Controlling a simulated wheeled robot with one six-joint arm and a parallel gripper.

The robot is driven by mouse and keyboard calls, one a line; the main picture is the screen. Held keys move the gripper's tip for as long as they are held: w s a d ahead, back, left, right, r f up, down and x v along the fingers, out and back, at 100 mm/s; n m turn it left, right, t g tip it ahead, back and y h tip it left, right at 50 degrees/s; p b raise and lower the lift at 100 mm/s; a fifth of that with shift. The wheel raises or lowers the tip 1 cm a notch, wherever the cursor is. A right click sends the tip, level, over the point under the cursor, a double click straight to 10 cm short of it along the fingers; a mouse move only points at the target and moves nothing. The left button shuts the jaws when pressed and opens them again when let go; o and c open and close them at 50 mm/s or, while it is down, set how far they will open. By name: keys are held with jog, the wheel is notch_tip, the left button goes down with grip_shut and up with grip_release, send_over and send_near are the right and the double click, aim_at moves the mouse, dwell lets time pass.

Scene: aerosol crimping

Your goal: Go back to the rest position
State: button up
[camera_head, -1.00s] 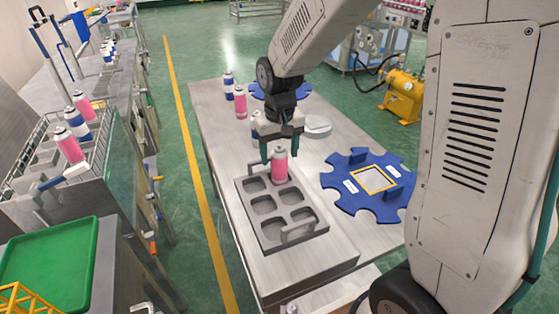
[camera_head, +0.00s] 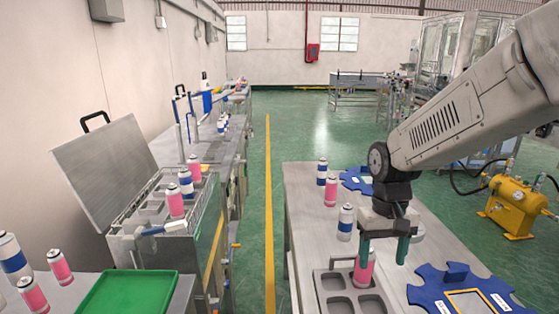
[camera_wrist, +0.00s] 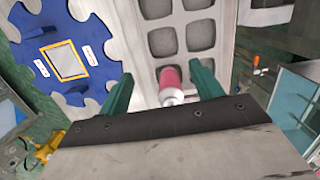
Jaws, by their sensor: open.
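My gripper (camera_head: 383,255) is open, its two green fingers spread wide apart. A pink can with a silver top (camera_head: 364,270) stands upright in a back compartment of the grey tray (camera_head: 320,302). My gripper is just above and around the top of this can, and the left finger overlaps it in the head view. In the wrist view, the pink can (camera_wrist: 168,72) shows between my gripper's fingers (camera_wrist: 161,85), with gaps on both sides. The other tray compartments that I can see are empty.
A blue-and-white can (camera_head: 346,223) stands on the steel table behind the tray, with more cans farther back. A blue notched plate (camera_head: 425,297) lies right of the tray. A yellow tank (camera_head: 510,203) stands at the right. A green floor aisle separates the left bench.

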jog(key=s+d+r+t, duration=0.1)
jog(key=s+r, duration=0.3)
jog(key=s, duration=0.6)
jog(key=s+d+r+t, duration=0.1)
jog(key=s+r, duration=0.4)
jog(key=s, duration=0.5)
jog(key=shift+d+r+t, duration=0.2)
jog(key=shift+d+t, duration=0.1)
jog(key=shift+t, duration=0.1)
